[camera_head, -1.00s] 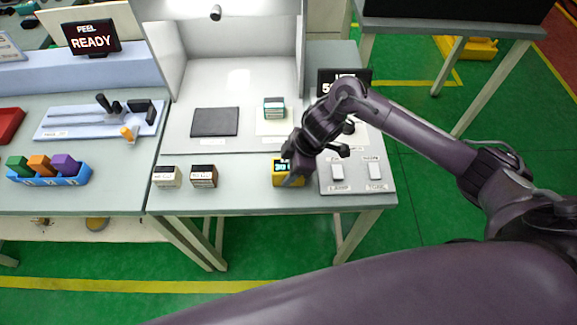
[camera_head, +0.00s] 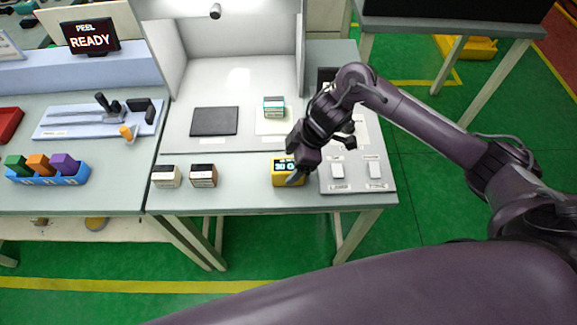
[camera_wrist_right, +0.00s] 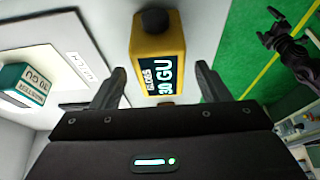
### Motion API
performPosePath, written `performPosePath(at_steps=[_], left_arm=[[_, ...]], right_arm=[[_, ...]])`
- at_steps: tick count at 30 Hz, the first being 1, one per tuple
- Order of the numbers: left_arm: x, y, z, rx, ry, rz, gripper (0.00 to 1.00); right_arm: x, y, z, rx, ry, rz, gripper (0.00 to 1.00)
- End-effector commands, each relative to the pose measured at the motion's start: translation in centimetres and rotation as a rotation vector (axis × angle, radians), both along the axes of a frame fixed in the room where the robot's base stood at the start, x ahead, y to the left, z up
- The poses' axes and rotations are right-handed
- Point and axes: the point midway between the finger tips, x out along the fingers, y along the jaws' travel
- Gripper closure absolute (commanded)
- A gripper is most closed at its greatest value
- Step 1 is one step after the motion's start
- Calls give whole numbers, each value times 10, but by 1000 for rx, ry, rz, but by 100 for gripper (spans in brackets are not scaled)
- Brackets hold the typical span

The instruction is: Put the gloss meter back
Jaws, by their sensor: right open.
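The gloss meter (camera_head: 283,180) is a yellow block with a dark display, upright near the front edge of the middle bench. In the right wrist view the meter (camera_wrist_right: 158,50) reads "GLOSS 30 GU" and has a dark knob-like end. In the wrist view the fingers of this gripper (camera_wrist_right: 158,90) are open on either side of the meter, with gaps showing. My left gripper (camera_wrist_right: 283,38) appears small at the upper right of the wrist view; its jaw state is unclear.
A green-and-white block (camera_head: 274,107) stands on a white card in the booth, beside a dark grey plate (camera_head: 215,121).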

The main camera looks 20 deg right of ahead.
Motion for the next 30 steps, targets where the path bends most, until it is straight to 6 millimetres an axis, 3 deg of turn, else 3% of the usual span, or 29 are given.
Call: performPosePath(at_steps=[7,12,30], left_arm=[[0,-1,-3,-1,0,-1,0],[0,-1,-1,-1,0,-1,0],[0,-2,0,-2,-1,0,0]], right_arm=[[-4,-22,53,-5,-7,0,31],[-8,-31,75,-3,-3,-1,31],[-10,-34,84,0,0,-1,31]])
